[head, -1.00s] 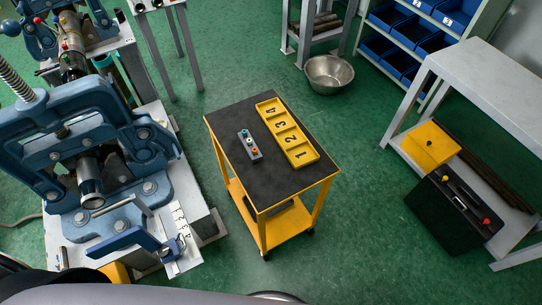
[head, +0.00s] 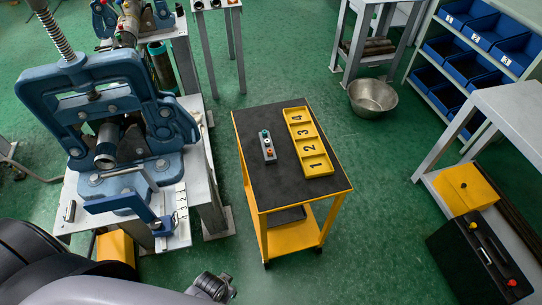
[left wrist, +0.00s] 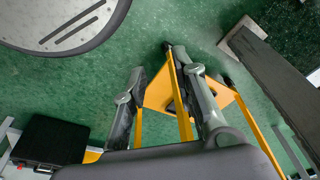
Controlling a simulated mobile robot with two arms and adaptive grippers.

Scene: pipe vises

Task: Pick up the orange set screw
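The orange set screw (head: 270,153) looks like a small orange dot at the near end of a small grey block (head: 267,143). The block lies on the black top of a yellow cart (head: 262,190), beside a yellow numbered tray (head: 319,166). A teal piece and a pale piece also sit in the block. In the left wrist view, my left gripper (left wrist: 163,75) has its two fingers spread wide, with nothing between them. The yellow cart frame (left wrist: 185,125) shows beyond the fingers, apart from them as far as I can tell. My right gripper is not in view.
A large blue pipe vise (head: 115,110) stands on a bench left of the cart. A grey bench (head: 510,110) stands at the right, with a black case (head: 475,262) near it. A metal bowl (head: 372,97) is on the floor behind. Green floor is open around the cart.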

